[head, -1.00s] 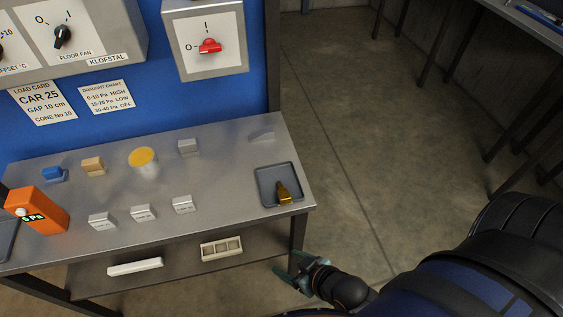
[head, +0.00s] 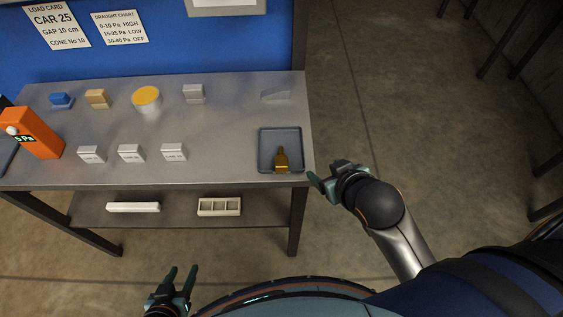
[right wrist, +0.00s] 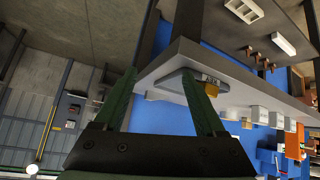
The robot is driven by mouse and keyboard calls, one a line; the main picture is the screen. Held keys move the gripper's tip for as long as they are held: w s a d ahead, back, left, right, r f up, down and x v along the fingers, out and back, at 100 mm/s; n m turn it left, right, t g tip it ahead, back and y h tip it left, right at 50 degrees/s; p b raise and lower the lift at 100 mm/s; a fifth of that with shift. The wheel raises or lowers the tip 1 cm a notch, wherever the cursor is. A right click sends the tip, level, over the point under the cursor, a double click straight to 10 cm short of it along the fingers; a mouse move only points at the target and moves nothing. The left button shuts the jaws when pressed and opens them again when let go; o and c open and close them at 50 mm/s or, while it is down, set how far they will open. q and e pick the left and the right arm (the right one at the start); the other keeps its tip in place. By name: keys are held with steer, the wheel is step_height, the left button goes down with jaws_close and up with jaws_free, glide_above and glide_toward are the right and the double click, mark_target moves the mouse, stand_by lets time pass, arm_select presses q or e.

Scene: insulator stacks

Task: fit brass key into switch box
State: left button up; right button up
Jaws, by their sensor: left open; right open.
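The brass key (head: 281,160) lies in a small grey tray (head: 264,136) at the right front corner of the metal table. In the right wrist view the key's brass end (right wrist: 211,89) shows at the tray (right wrist: 180,78), beyond the fingers. My right gripper (head: 326,180) is open and empty, just right of the table's front right corner, apart from the key. My left gripper (head: 182,280) is open and empty, low in front of the table. Only the bottom edge of a grey wall box (head: 226,5) shows at the top of the head view; its front is out of frame.
The metal table (head: 225,130) also carries an orange meter (head: 34,133), a yellow-topped cup (head: 146,99), a tan block (head: 97,99), a blue block (head: 61,100) and several grey blocks.

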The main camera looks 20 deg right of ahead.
steer(key=w+a+r+n+t+y, duration=0.1)
steer(key=w+a+r+t, duration=0.1)
steer(key=w+r+t, duration=0.4)
steer(key=w+a+r+t+y, duration=0.1)
steer(key=w+a+r+t, duration=0.2)
steer(key=r, duration=0.5)
steer(key=w+a+r+n+t+y, duration=0.25)
steer(key=a+r+n+y, duration=0.35)
steer(key=r, duration=0.6)
steer(key=s+a+r+n+g+y, duration=0.3)
steer(key=s+a+n+g+y, duration=0.3)
steer(key=a+n+g+y, duration=0.4)
steer(key=s+a+r+n+g+y, duration=0.3)
steer(key=s+a+n+g+y, duration=0.25)
steer(key=n+g, duration=0.4)
steer(key=n+g+h, duration=0.1)
steer(key=n+h, duration=0.4)
steer(key=h, duration=1.8)
glide_above(281, 160)
step_height(281, 160, down, 20)
steer(key=f, duration=0.6)
steer(key=shift+s+d, duration=0.1)
steer(key=shift+d, duration=0.2)
steer(key=shift+a+f+p, duration=0.15)
steer(key=shift+f+p, duration=0.05)
steer(key=shift+f, duration=1.45)
steer(key=shift+a+f+p, duration=0.1)
steer(key=shift+f+p, duration=0.1)
steer(key=shift+f, duration=1.4)
